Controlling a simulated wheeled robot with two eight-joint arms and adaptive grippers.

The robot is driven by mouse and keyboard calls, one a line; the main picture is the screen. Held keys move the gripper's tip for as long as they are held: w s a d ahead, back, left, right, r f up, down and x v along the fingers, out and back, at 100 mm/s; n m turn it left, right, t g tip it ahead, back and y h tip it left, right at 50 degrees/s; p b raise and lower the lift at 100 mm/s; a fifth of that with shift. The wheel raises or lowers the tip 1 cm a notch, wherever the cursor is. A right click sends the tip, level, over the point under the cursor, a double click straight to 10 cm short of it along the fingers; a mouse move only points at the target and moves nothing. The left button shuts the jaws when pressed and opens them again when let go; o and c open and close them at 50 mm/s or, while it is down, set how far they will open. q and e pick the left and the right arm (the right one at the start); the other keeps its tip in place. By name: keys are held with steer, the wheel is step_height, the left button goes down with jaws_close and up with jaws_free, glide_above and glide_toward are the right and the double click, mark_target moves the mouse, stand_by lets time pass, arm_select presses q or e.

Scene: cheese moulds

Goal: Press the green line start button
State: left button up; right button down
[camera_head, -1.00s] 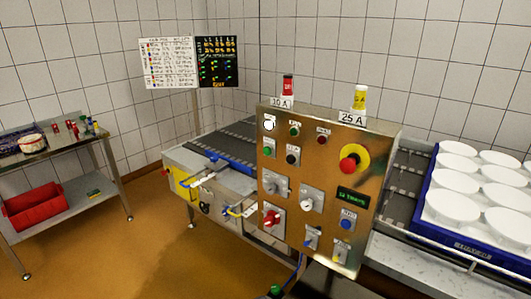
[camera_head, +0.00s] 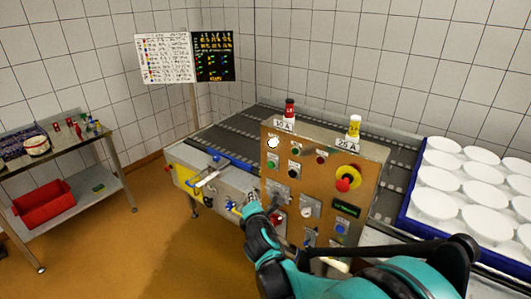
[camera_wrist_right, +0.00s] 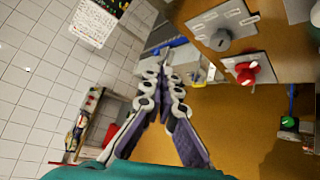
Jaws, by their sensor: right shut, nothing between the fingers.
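The upright control panel (camera_head: 340,180) carries two small green round buttons. One green button (camera_head: 296,151) is in the top row, between a white lamp (camera_head: 273,142) and a red one (camera_head: 321,158). The other green button (camera_head: 272,164) is lower left, beside a black button (camera_head: 293,173). Their labels are too small to read. My right gripper (camera_head: 252,206) is shut and empty, in front of the panel's lower left edge, below both green buttons. In the right wrist view its fingers (camera_wrist_right: 165,65) meet left of the panel's lower switches. My left gripper is not in view.
A red rotary switch (camera_wrist_right: 247,71) and a grey knob (camera_wrist_right: 220,40) stick out near my right gripper. A red emergency button (camera_head: 343,184) on yellow is at right. Red (camera_head: 290,109) and yellow (camera_head: 355,127) fuses stand on top. A blue crate (camera_head: 405,212) holds white moulds.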

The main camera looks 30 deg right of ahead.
mark_target(271, 165)
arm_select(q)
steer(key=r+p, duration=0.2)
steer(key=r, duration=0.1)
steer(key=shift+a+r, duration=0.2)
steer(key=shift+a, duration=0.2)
arm_select(e)
steer(key=w+r+n, duration=0.1)
steer(key=w+n+t, duration=0.1)
steer(key=n, duration=0.1)
steer(key=w+r+n, duration=0.1)
steer(key=n, duration=0.1)
steer(key=shift+w+d+r, duration=0.1)
steer(key=shift+d+r, duration=0.1)
steer(key=shift+r, duration=0.15)
steer(key=shift+d, duration=0.1)
steer(key=w+d, duration=0.3)
steer(key=d, duration=0.5)
steer(key=shift+w, duration=0.15)
stand_by(0.5)
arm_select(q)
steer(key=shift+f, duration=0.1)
arm_select(e)
steer(key=shift+w+d, duration=0.15)
steer(key=shift+d, duration=0.25)
